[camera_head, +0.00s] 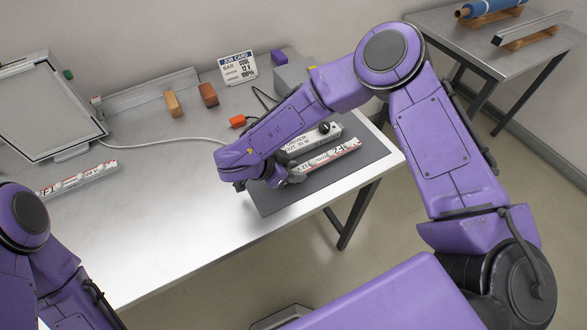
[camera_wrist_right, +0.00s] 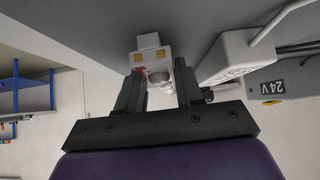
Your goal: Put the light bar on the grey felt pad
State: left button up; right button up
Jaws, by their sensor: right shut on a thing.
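A white light bar (camera_head: 335,155) with red marks and dark lettering is held over the right part of the grey felt pad (camera_head: 275,202). My right gripper (camera_head: 294,176) is shut on its near-left end. In the wrist view the bar's end (camera_wrist_right: 152,42), with two gold contacts, shows between the fingers (camera_wrist_right: 158,95). Whether the bar touches the pad is unclear. A white driver box (camera_head: 312,138) with a dark knob lies just behind the bar; it also shows in the wrist view (camera_wrist_right: 235,55). My left arm shows at lower left, its gripper out of frame.
Another white, red-marked bar (camera_head: 77,180) lies on the table at left, before a framed panel (camera_head: 50,108). A job card (camera_head: 238,68), wooden blocks (camera_head: 173,103), an orange connector (camera_head: 237,121) and cables are behind. The front-middle table (camera_head: 170,225) is clear.

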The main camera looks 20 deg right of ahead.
jog(key=o, duration=1.1)
jog(key=b+v, duration=0.2)
jog(key=v, duration=1)
jog(key=shift+r, duration=0.15)
